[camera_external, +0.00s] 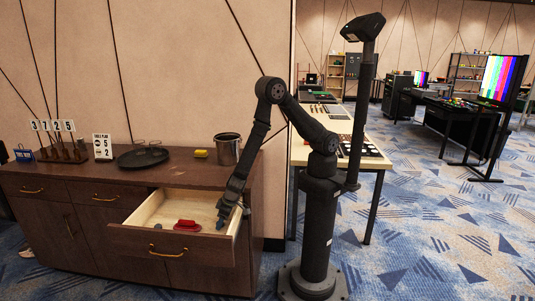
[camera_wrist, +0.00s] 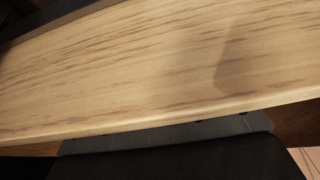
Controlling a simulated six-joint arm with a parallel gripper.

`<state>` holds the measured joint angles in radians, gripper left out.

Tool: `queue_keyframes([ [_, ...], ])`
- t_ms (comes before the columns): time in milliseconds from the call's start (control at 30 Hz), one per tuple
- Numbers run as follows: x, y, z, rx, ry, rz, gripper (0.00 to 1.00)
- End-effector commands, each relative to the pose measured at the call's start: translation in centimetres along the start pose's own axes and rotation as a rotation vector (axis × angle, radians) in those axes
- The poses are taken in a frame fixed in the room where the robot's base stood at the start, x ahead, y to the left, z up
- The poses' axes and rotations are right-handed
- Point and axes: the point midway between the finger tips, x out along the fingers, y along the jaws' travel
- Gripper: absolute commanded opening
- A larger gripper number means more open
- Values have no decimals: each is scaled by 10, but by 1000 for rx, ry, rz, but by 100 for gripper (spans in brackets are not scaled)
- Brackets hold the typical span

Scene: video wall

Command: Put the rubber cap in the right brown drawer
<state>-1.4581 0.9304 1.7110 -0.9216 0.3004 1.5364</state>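The right brown drawer (camera_external: 180,245) is pulled open, with a pale wood inside. A red item (camera_external: 187,225) lies in it. I cannot pick out the rubber cap for certain. My gripper (camera_external: 224,212) points down into the right end of the open drawer. A small blue-grey patch (camera_external: 220,224) shows at its tip, and I cannot tell if it is a fingertip or a separate thing. In the wrist view, pale drawer wood (camera_wrist: 150,65) fills most of the picture. A dark part of my gripper (camera_wrist: 170,155) covers the bottom; its fingertips and any held thing are hidden.
A pale table (camera_external: 340,125) stands behind my arm. Carpet in front is clear.

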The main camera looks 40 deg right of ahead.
Motion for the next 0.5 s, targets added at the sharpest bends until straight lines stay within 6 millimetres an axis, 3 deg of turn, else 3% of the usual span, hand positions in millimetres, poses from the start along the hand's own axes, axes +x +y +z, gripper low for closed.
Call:
queue_keyframes([
  [267, -5, 0, -2, 0, 1, -1, 51],
  [500, -37, 0, -2, 1, 2, -1, 51],
])
